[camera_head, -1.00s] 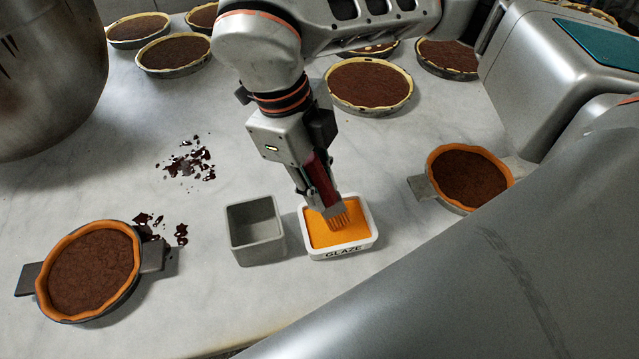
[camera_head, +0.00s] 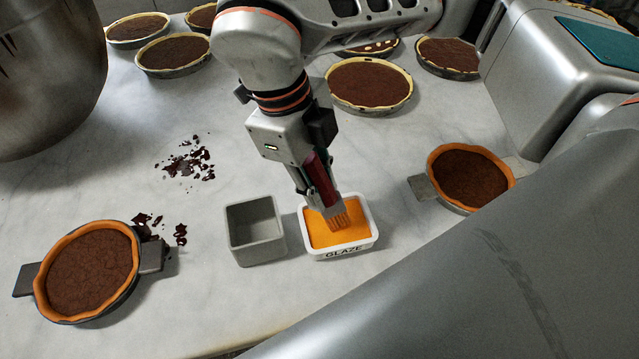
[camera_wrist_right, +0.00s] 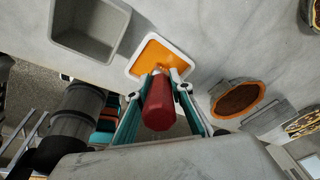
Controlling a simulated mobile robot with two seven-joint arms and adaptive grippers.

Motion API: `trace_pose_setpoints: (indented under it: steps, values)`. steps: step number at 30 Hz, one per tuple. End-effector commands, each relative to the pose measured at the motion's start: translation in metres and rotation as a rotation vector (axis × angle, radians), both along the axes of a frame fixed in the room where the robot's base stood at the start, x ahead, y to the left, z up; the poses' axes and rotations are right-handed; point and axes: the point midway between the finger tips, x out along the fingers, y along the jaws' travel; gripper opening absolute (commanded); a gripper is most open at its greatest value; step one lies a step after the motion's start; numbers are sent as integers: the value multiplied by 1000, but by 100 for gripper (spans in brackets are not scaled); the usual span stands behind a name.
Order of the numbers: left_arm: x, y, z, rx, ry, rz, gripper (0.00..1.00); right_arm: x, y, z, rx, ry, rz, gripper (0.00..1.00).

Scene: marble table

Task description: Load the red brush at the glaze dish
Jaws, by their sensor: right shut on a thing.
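The red brush (camera_head: 319,177) is held by my right gripper (camera_head: 327,204), which is shut on its handle. The brush points down and its orange bristles (camera_head: 341,220) are at the glaze in the white glaze dish (camera_head: 345,249). The bristle tips seem to touch the orange glaze, but the exact depth is hard to tell. In the right wrist view the red handle (camera_wrist_right: 158,105) sits between the fingers, with the dish (camera_wrist_right: 186,68) beyond it; the bristles are hidden there. My left gripper does not show.
An empty grey square container (camera_head: 255,232) stands just left of the dish. Tarts with orange rims stand at the left (camera_head: 91,272) and right (camera_head: 468,178). Dark crumbs (camera_head: 190,163) lie on the marble. More tarts (camera_head: 369,85) and a large metal bowl (camera_head: 45,80) are behind.

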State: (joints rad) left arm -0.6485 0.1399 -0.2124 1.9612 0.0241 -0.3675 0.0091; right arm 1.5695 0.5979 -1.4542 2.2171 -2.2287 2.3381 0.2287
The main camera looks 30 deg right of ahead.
Motion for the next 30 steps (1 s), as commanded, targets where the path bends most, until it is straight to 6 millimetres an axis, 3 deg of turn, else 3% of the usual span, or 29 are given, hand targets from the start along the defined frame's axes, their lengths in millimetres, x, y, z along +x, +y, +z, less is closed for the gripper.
trace_pose_setpoints:
  steps: [14, 30]
  values:
    - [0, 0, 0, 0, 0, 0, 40, 0, 0, 0, -1, 2, 1, 0]
    - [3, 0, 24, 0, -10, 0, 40, 0, 0, 40, 0, -1, 0, 0]
